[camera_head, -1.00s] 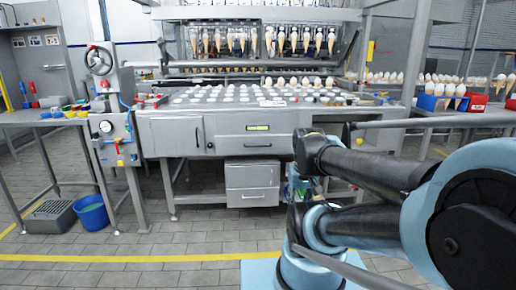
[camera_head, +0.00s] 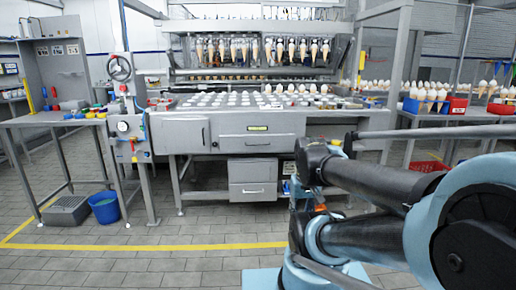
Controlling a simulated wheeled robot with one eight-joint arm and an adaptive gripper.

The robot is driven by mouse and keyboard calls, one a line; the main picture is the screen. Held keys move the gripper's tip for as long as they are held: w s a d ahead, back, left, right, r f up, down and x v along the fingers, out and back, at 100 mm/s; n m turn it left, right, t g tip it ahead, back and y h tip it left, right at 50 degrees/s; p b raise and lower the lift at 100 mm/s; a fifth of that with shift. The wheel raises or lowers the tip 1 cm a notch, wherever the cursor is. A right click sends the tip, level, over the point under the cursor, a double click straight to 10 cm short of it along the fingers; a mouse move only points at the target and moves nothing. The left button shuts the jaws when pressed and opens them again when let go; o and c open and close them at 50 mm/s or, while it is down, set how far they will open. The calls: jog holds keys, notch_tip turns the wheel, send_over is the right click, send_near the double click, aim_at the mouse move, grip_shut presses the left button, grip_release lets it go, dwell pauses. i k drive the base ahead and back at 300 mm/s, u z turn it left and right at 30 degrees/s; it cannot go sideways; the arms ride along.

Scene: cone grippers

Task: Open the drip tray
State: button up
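The grey machine (camera_head: 178,133) stands ahead with all its fronts closed. A wide front panel (camera_head: 238,145) has a small lit display and a bar handle. Below it hangs a cabinet with an upper drawer (camera_head: 252,168) and a lower drawer (camera_head: 253,192), which has a bar handle; both look shut. I cannot tell from the labels which of these is the drip tray. My black and pale blue arm fills the right foreground, apart from the machine. My gripper cannot be made out.
A blue bucket (camera_head: 104,208) and a grey crate (camera_head: 67,210) stand on the floor at left, near a side table (camera_head: 60,117). A control panel post (camera_head: 125,140) stands beside the machine. A yellow floor line (camera_head: 150,246) crosses clear tiled floor ahead.

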aim_at(270, 143)
jog(key=u, duration=0.45)
jog(key=i, duration=1.4)
jog(key=z, duration=0.45)
